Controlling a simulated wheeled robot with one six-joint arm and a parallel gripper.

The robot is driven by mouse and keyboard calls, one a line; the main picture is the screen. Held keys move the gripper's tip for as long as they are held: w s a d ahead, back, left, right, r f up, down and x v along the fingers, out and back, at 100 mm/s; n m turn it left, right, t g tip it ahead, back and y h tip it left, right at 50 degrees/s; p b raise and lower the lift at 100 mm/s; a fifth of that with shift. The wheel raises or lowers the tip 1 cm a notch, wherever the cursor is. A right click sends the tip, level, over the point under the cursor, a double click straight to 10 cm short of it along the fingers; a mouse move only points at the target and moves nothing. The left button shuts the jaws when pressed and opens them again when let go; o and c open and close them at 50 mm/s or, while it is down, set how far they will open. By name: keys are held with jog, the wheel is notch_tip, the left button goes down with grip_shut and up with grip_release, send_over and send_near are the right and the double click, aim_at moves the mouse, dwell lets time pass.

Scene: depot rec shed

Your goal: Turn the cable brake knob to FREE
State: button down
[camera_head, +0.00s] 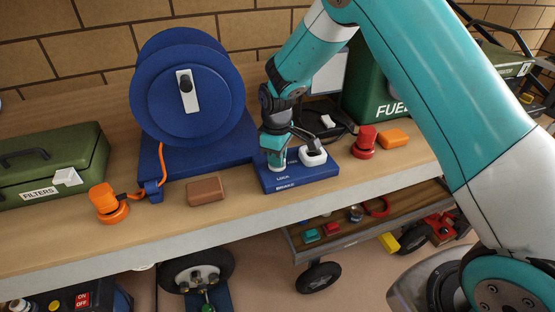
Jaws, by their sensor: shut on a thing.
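The cable brake is a blue box (318,175) on the bench, right of the big blue cable reel (160,95). Its front carries small white lettering that seems to read LOCK and BRAKE. My gripper (292,157) reaches down from above onto the box's top and is shut on the brake knob. The knob is mostly hidden by the fingers, so I cannot tell which way it points. A FREE mark cannot be made out.
A brown block (207,191) and an orange plug (108,206) lie left of the box. A red knob-like item (365,142) and an orange block (394,139) stand right. A green FILTERS case (52,165) is far left. A cart (310,245) stands below.

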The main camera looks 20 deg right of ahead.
jog(key=n+b, duration=0.1)
jog(key=n, duration=0.3)
jog(key=shift+n, duration=0.3)
jog(key=shift+n+b, duration=0.4)
jog(key=shift+n, duration=1.2)
jog(key=shift+r+n, duration=0.1)
jog(key=shift+n, duration=0.2)
jog(key=c, duration=1.1)
grip_release()
notch_tip(320, 180, up, 17)
jog(key=b, duration=0.3)
jog(key=shift+r, duration=0.15)
jog(key=s+a+m+y, duration=0.2)
jog(key=s+m, duration=0.3)
jog(key=s, duration=1)
jog(key=s+a+m+y, duration=0.2)
jog(key=s+m, duration=0.4)
jog(key=s, duration=1)
jog(key=shift+a, duration=0.3)
